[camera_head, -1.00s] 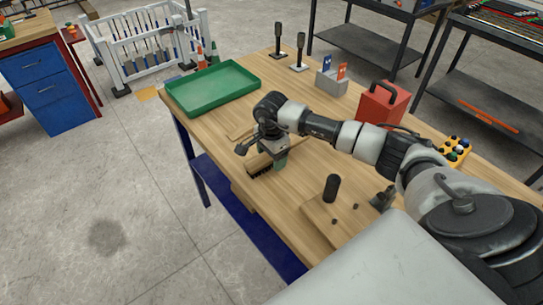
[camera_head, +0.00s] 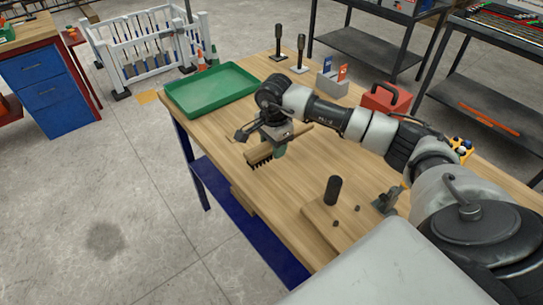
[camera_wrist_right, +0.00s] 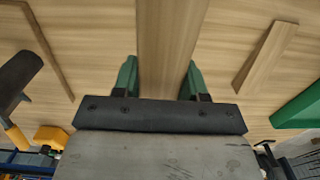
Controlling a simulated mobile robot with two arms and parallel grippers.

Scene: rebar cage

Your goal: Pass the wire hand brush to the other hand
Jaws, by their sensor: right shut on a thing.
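The wire hand brush (camera_head: 262,152) has a wooden back and dark bristles that point down. My right gripper (camera_head: 280,149) is shut on it and holds it above the wooden table, near the table's left edge. In the right wrist view the brush's wooden back (camera_wrist_right: 168,45) runs between the two green fingertips (camera_wrist_right: 160,80). The bristles are hidden in that view. My left gripper is in neither view.
A green tray (camera_head: 168,101) lies on the table (camera_head: 232,208) beyond the gripper. A red toolbox (camera_head: 384,101), a grey holder (camera_head: 333,84) and two black upright tools stand farther back. A black cylinder (camera_head: 333,190) stands on a wooden board nearer me.

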